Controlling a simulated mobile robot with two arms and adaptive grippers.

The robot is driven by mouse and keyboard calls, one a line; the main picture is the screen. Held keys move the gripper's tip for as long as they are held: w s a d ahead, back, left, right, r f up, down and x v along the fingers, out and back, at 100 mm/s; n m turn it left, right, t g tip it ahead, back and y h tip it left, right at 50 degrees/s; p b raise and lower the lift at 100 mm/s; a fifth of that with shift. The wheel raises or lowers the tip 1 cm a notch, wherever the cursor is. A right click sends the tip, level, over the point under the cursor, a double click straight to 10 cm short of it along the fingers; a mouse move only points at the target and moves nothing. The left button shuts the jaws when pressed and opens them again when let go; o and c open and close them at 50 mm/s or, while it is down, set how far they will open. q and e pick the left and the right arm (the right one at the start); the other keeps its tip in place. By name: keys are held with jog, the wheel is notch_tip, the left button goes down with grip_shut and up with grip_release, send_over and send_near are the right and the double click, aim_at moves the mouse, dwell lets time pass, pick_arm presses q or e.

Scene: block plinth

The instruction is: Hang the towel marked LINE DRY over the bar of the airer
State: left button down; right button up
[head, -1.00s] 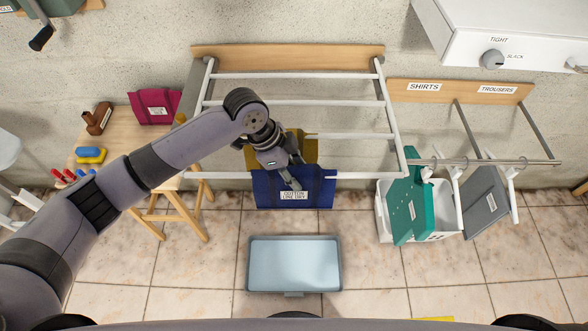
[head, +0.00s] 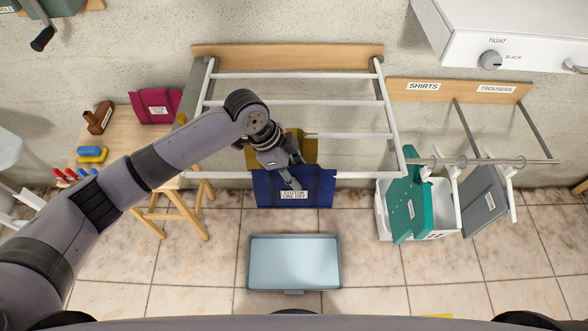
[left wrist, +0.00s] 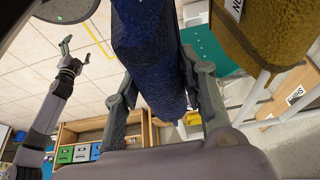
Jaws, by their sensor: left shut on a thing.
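The dark blue towel (head: 320,189) has a white label reading COTTON LINE DRY. In the head view it lies across the front bar of the airer (head: 362,175) and covers the middle of that bar. My left gripper (head: 293,180) is shut on the blue towel near its label. In the left wrist view the blue towel (left wrist: 150,50) runs between the two fingers and hides what lies behind it. My right gripper (left wrist: 75,52) shows far off in the left wrist view, its fingers apart and empty; it is outside the head view.
A mustard towel (head: 308,150) hangs just behind, on a farther bar. A magenta folded towel (head: 154,105) and an iron-shaped wooden item (head: 98,118) are on the wooden table (head: 122,155). A blue-grey tray (head: 295,262) is on the floor. Teal (head: 408,200) and grey (head: 484,200) items hang right.

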pick_arm(q)
jog(key=shift+f, duration=0.25)
jog(key=shift+f+b, duration=0.3)
jog(key=shift+f, duration=0.1)
jog(key=c, duration=0.9)
grip_release()
jog(key=shift+c, duration=0.2)
jog(key=o, duration=0.5)
